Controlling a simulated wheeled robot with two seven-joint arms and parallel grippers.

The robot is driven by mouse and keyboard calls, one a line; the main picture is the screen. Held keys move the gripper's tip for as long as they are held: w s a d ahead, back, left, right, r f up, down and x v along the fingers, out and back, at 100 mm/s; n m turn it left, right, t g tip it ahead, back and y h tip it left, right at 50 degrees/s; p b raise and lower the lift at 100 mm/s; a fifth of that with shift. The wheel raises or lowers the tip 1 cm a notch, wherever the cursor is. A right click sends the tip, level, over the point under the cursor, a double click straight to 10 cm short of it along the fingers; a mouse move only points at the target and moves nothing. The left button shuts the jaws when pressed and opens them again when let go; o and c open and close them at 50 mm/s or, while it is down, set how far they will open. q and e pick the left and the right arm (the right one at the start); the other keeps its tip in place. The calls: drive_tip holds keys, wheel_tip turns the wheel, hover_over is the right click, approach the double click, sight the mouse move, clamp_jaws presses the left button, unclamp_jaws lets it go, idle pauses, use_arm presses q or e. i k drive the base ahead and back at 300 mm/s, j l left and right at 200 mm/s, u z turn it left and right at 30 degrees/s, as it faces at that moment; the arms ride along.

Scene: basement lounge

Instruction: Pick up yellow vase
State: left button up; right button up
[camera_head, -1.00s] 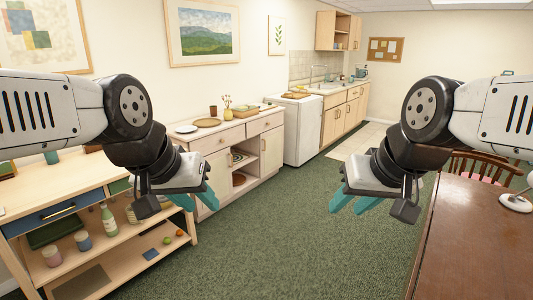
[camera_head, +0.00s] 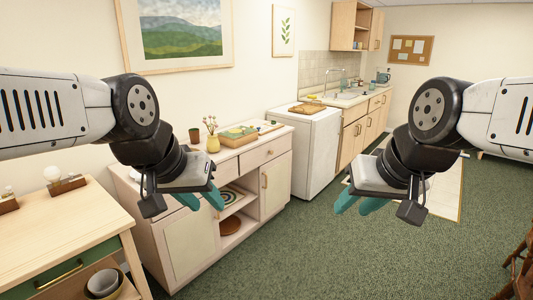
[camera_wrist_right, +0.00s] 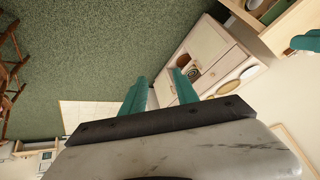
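The yellow vase (camera_head: 213,143) holds a few thin flower stems and stands upright on top of the light wooden sideboard (camera_head: 264,156). It is between a brown cup (camera_head: 195,135) and a tray-like box (camera_head: 238,136). My left gripper (camera_head: 204,200) is open and empty, in front of the sideboard and lower in the picture than the vase, apart from it. My right gripper (camera_head: 358,203) is open and empty over the green carpet, to the right of the sideboard. Its two teal fingers show apart in the right wrist view (camera_wrist_right: 159,78). I cannot make out the vase there.
A wooden table (camera_head: 60,230) with a green drawer and bowls below stands at the near left. A white cabinet (camera_head: 317,150) stands beyond the sideboard, before the kitchen counter. Chair parts (camera_head: 520,265) show at the right edge. The carpet (camera_head: 350,260) ahead is clear.

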sight(212, 143)
drive_tip(key=i+l+u, duration=0.1)
drive_tip(key=i+u, duration=0.2)
drive_tip(key=i, duration=0.35)
drive_tip(key=i+l+u, duration=0.3)
drive_tip(key=i, duration=0.4)
drive_tip(key=i+l+u, duration=0.3)
drive_tip(key=i, duration=0.3)
drive_tip(key=i+l+u, duration=0.3)
drive_tip(key=i+l, duration=0.3)
